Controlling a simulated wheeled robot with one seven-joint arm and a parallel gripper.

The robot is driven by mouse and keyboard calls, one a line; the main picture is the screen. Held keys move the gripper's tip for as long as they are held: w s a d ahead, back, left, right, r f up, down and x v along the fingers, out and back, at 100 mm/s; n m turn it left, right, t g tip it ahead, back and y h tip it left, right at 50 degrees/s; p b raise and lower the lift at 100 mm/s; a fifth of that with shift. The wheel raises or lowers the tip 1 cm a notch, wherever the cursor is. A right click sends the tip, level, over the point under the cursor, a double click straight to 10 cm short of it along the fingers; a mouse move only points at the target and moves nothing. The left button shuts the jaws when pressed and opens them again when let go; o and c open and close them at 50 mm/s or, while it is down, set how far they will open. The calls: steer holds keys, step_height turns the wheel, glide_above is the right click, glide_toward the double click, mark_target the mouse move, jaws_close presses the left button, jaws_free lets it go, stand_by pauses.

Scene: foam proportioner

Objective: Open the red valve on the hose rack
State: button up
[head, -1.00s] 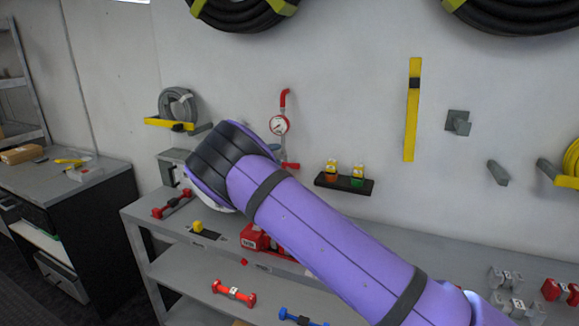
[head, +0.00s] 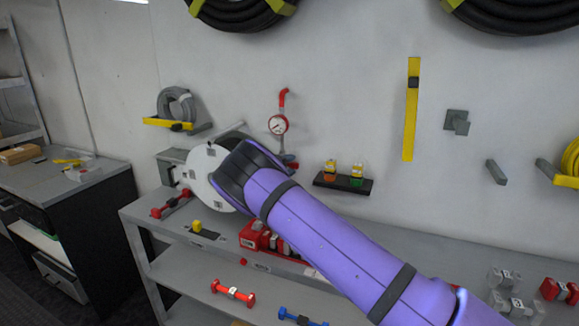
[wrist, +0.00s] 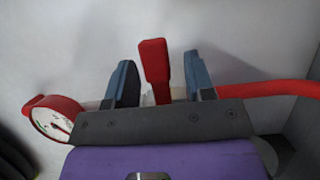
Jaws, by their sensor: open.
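The red valve lever (wrist: 154,68) stands upright in the wrist view, between the two blue-grey fingers of my gripper (wrist: 161,80). The fingers are open, with a visible gap on each side of the lever. Its lower end is hidden behind the gripper body, and I cannot tell how deep it sits between the fingers. A red-rimmed gauge (wrist: 52,119) is at the left and a red pipe (wrist: 270,89) runs off to the right. In the head view the gauge (head: 278,124) is on the wall, with a small red part (head: 292,165) below it; my arm hides most of that area.
The grey workbench (head: 420,235) runs below the wall. A red box (head: 252,236) and red dumbbell-shaped part (head: 171,204) lie on it. A dark wall shelf (head: 343,185) holds two small bottles right of the gauge. A grey hose coil (head: 176,104) hangs at the left.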

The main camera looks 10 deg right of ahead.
jaws_close()
stand_by(0.3)
steer(key=n, duration=0.1)
steer(key=r+n+h, duration=0.1)
steer(key=n, duration=0.1)
steer(key=shift+r+t, duration=0.1)
steer(key=shift+t, duration=0.2)
steer(key=shift+w+a+r+n+t, duration=0.1)
steer(key=shift+r+n+t, duration=0.2)
steer(key=shift+n, duration=0.5)
steer(key=shift+w+a+r+n+t, duration=0.1)
steer(key=shift+a+r+n+t, duration=0.2)
steer(key=shift+n, duration=0.5)
steer(key=shift+w+d+r+n+t, duration=0.15)
steer(key=shift+n+t, duration=0.25)
steer(key=shift+n, duration=0.4)
steer(key=shift+s+a+h, duration=0.1)
steer(key=shift+a+h, duration=0.05)
steer(key=shift+h, duration=0.15)
